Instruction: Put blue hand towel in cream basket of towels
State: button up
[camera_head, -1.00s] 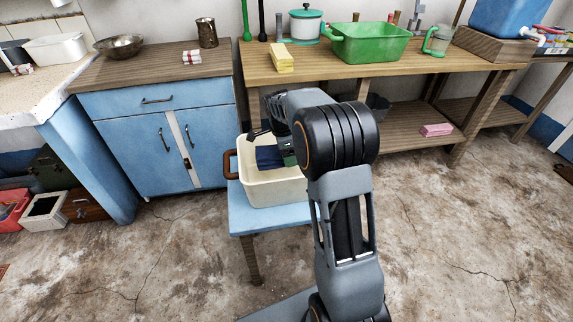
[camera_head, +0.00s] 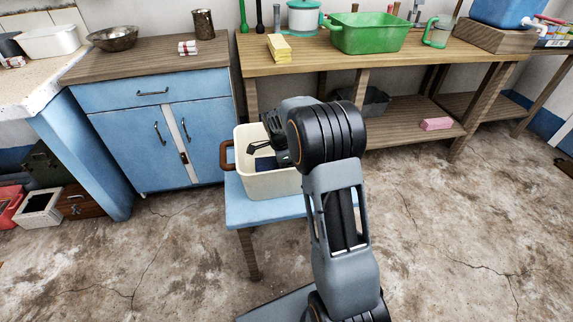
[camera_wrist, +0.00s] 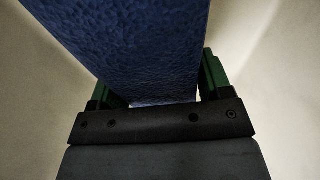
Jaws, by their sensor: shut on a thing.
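The cream basket (camera_head: 270,186) with a brown handle stands on a blue stool. My gripper (camera_head: 268,152) is down inside the basket's opening, in its upper part. It is shut on the blue hand towel (camera_wrist: 150,45), which fills the middle of the wrist view between the green-edged fingers. In the head view a small dark blue part of the towel (camera_head: 265,163) shows inside the basket, below the gripper. Pale basket walls surround the towel in the wrist view. The basket's right side is hidden by my arm, and I cannot tell whether the towel touches the bottom.
The blue stool (camera_head: 245,213) carries the basket. A blue cabinet (camera_head: 160,140) stands to the left and a wooden workbench (camera_head: 400,65) behind. A yellow folded towel (camera_head: 279,48) and a green tub (camera_head: 369,33) are on the bench. The floor in front is clear.

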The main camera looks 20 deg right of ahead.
jog(key=o, duration=0.6)
jog(key=shift+f, duration=0.15)
jog(key=shift+c, duration=0.2)
jog(key=o, duration=0.5)
jog(key=shift+c, duration=0.2)
